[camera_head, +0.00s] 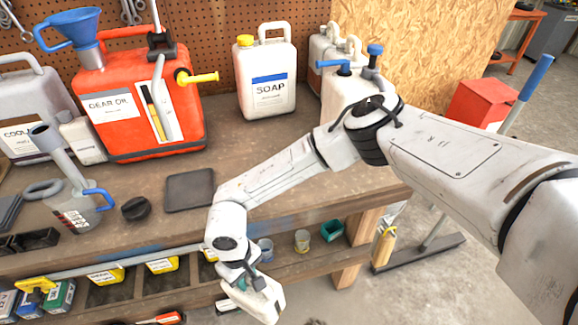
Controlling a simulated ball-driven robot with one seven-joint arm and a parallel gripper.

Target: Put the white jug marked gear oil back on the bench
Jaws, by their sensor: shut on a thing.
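My gripper (240,280) is low in front of the bench (225,158), beside its lower shelf. It is shut on a white, blocky thing (262,303), seen from above and cut by the picture's bottom edge. No label shows on it, so I cannot tell whether it is the gear oil jug. A teal patch shows by the fingers, which are mostly hidden. The label that seems to read gear oil is on a large red can (185,128) on the bench top.
A dark flat pad (189,190), a black cap (135,208) and a measuring jug (75,212) occupy the bench's front left. Bare bench top lies between the pad and the SOAP jug. White containers (340,92) stand at the right end. A broom (420,252) stands beyond.

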